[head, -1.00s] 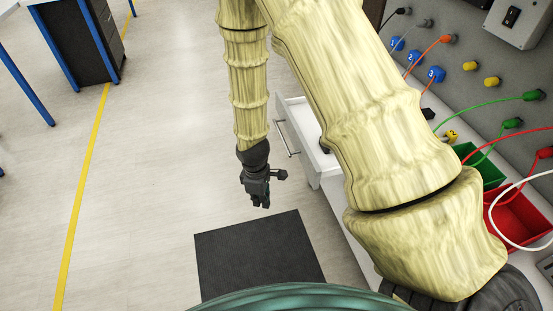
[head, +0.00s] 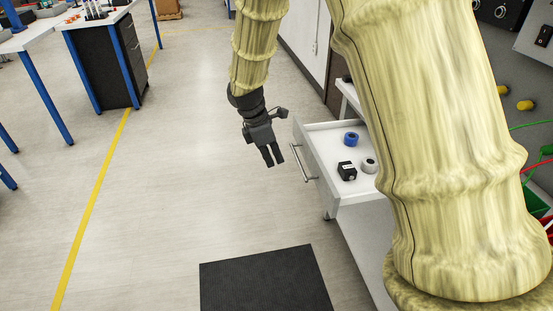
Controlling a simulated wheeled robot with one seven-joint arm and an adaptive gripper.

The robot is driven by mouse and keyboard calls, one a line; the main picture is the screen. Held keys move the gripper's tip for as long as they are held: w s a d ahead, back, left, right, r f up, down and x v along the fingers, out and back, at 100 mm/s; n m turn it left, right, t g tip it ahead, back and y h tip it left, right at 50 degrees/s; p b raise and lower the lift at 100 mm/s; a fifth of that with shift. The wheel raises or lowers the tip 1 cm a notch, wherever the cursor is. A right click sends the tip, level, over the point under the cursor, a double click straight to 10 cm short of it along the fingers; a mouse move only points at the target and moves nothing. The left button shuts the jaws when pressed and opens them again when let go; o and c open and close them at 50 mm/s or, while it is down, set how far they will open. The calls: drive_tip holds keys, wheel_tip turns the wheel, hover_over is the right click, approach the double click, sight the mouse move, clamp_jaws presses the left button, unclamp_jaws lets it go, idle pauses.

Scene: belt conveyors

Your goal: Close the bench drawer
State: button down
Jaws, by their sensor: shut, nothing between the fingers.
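The white bench drawer (head: 338,131) is pulled out from the bench at the centre right of the head view. Its silver bar handle (head: 302,163) is on the front, facing left. A blue ring, a black block and a grey ring lie inside it. My gripper (head: 275,162) hangs fingers down to the left of the handle, apart from it in the picture, and holds nothing. Its fingers are shut. My arm hides the rear right part of the drawer and much of the bench.
A black mat (head: 265,282) lies on the floor below the drawer. A yellow line (head: 98,190) runs along the floor at the left. A dark cabinet with blue legs (head: 106,62) stands at the far left. The floor left of my gripper is clear.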

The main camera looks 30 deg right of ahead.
drive_tip(key=s+d+f, duration=0.1)
drive_tip(key=d+f, duration=0.5)
drive_tip(key=f, duration=0.2)
drive_tip(key=shift+s, duration=0.25)
